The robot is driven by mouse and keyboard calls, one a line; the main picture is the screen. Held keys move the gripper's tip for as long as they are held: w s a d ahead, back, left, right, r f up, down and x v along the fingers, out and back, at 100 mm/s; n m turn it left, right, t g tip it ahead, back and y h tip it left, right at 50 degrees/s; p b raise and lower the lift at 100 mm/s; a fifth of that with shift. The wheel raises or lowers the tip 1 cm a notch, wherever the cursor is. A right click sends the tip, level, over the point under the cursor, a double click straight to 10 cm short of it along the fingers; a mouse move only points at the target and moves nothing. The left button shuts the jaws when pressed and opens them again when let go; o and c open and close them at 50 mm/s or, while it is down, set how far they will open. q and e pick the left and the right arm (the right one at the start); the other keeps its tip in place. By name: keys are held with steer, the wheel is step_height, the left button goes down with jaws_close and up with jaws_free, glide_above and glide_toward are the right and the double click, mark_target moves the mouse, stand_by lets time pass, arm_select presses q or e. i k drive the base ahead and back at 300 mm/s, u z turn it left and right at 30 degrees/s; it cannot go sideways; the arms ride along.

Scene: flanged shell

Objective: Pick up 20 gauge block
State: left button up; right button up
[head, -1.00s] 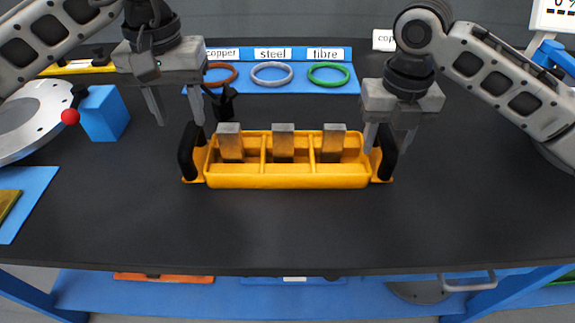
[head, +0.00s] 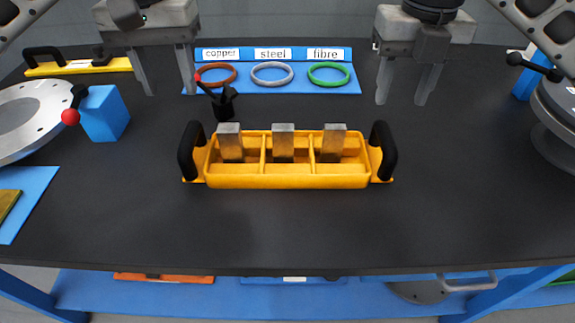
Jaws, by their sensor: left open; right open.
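Three grey metal gauge blocks stand upright in a yellow tray (head: 287,182), one per compartment: a left block (head: 230,143), a middle block (head: 283,143) and a right block (head: 334,143). No size marks are readable, so I cannot tell which is the 20 block. The tray sits on the black table with a black handle at each end. My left gripper (head: 169,93) is open and empty, up and to the left of the tray. My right gripper (head: 402,102) is open and empty, up and to the right of it. Neither touches the tray or a block.
Behind the tray, a blue board (head: 347,84) holds copper, steel and fibre rings. A black fixture with a red tip (head: 224,104) stands near the tray's back left. A blue block (head: 105,112) and round grey plate (head: 30,125) are left.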

mark_target(283, 134)
steer(key=k, duration=1)
